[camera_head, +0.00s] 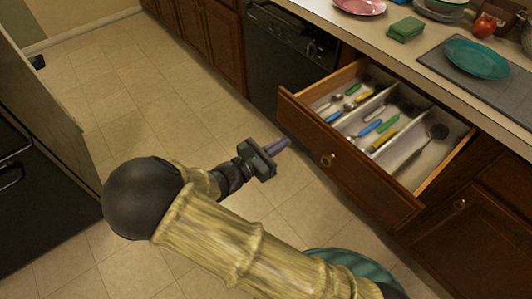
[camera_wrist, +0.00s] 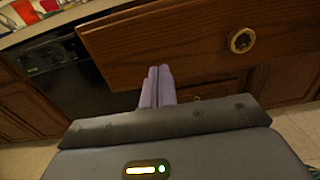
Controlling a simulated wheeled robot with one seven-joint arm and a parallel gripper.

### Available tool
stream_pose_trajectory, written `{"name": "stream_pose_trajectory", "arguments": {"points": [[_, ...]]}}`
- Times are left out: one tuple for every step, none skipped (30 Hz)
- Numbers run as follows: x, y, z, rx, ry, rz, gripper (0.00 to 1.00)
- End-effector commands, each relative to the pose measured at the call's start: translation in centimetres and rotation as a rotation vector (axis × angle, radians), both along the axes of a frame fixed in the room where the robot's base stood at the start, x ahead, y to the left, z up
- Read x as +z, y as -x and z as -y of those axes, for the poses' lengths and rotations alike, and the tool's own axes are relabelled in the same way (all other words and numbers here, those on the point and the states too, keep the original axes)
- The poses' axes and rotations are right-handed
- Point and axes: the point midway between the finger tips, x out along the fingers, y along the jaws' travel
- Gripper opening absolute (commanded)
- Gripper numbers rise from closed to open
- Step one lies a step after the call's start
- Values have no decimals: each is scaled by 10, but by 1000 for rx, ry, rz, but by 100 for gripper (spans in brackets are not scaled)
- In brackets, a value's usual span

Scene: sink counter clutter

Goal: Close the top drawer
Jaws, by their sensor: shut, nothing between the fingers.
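The top drawer (camera_head: 345,172) is pulled out from the wooden counter. Its front has a round brass knob (camera_head: 327,160). Inside is a light utensil tray (camera_head: 408,146) with several coloured utensils. My gripper (camera_head: 284,144) is shut and empty, in front of the drawer's left end. I cannot tell whether the fingertips touch the drawer front.
A black dishwasher (camera_head: 290,65) is left of the drawer. Closed cabinets (camera_head: 470,225) are below and right. The countertop (camera_head: 400,55) holds a teal plate (camera_head: 476,59), a green sponge (camera_head: 405,29) and a pink plate (camera_head: 360,5). The tiled floor (camera_head: 130,90) is clear.

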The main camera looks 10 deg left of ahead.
Motion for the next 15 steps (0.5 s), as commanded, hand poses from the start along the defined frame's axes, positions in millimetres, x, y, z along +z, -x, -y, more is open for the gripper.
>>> {"name": "stream_pose_trajectory", "arguments": {"points": [[-1, -7, 6, -3, 1, 0, 0], [-1, -11, 10, -4, 1, 0, 0], [-1, -17, 14, -3, 1, 0, 0], [-1, -20, 17, -3, 1, 0, 0], [-1, -23, 19, -3, 1, 0, 0], [-1, -28, 22, -2, 1, 0, 0], [-1, -30, 24, -2, 1, 1, 0], [-1, -33, 26, -2, 0, 0, 0], [-1, -35, 28, -1, 0, 0, 0], [0, -36, 28, 0, 1, 0, 0], [0, -37, 29, 0, 1, 0, 0], [0, -38, 30, 1, 1, -1, 0], [0, -38, 30, 1, 1, -1, 0], [0, -38, 30, 1, 1, -1, 0], [0, -38, 30, 1, 1, -1, 0]]}}
